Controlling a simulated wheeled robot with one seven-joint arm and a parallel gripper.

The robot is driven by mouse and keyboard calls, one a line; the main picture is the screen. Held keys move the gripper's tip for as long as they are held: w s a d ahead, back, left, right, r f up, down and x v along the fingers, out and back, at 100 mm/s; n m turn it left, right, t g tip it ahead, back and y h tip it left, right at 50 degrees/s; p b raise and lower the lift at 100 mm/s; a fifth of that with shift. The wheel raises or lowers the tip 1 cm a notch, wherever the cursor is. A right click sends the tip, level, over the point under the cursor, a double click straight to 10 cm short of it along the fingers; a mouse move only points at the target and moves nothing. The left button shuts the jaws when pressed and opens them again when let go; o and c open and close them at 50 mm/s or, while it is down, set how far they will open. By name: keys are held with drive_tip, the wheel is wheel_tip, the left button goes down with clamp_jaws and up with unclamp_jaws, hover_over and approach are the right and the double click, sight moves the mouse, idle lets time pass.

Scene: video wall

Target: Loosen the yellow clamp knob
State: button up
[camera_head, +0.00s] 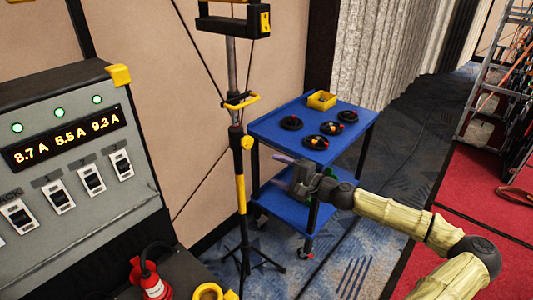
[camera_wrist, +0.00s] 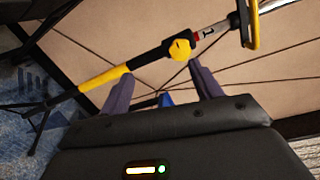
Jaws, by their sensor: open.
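The yellow clamp knob (camera_head: 247,142) sits on the side of the upright stand pole (camera_head: 240,190), below a yellow crank handle (camera_head: 240,101). In the wrist view the knob (camera_wrist: 180,46) shows beyond my fingertips, on the black and yellow pole (camera_wrist: 100,80). My gripper (camera_head: 280,160) is to the right of the pole, in front of the blue cart, a little lower than the knob. In the wrist view my gripper (camera_wrist: 160,80) has its two grey fingers apart, with nothing between them. The fingers do not touch the knob.
A blue cart (camera_head: 270,130) with coiled cables and a yellow bin (camera_head: 321,101) stands behind my gripper. The stand's tripod legs (camera_head: 262,258) spread on the floor.

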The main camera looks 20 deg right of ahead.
drive_tip(key=s+a+f+n+g+y, duration=0.1)
drive_tip(key=a+f+n+g, duration=0.25)
drive_tip(key=a, duration=0.25)
drive_tip(key=s+a+f+n+g, duration=0.1)
drive_tip(key=a+f+n+g, duration=0.15)
drive_tip(key=a+f, duration=0.35)
drive_tip(key=s+a+f+n+g+h, duration=0.45)
drive_tip(key=s+a+f+g, duration=0.2)
drive_tip(key=s, duration=0.45)
drive_tip(key=s+d+r+n+h, duration=0.2)
drive_tip(key=s+r+n+h, duration=0.2)
drive_tip(key=s+r, duration=0.5)
wheel_tip(320, 180, up, 4)
drive_tip(key=shift+d+r+h, duration=0.1)
drive_tip(key=shift+d+h, duration=0.2)
drive_tip(key=shift+h, duration=0.25)
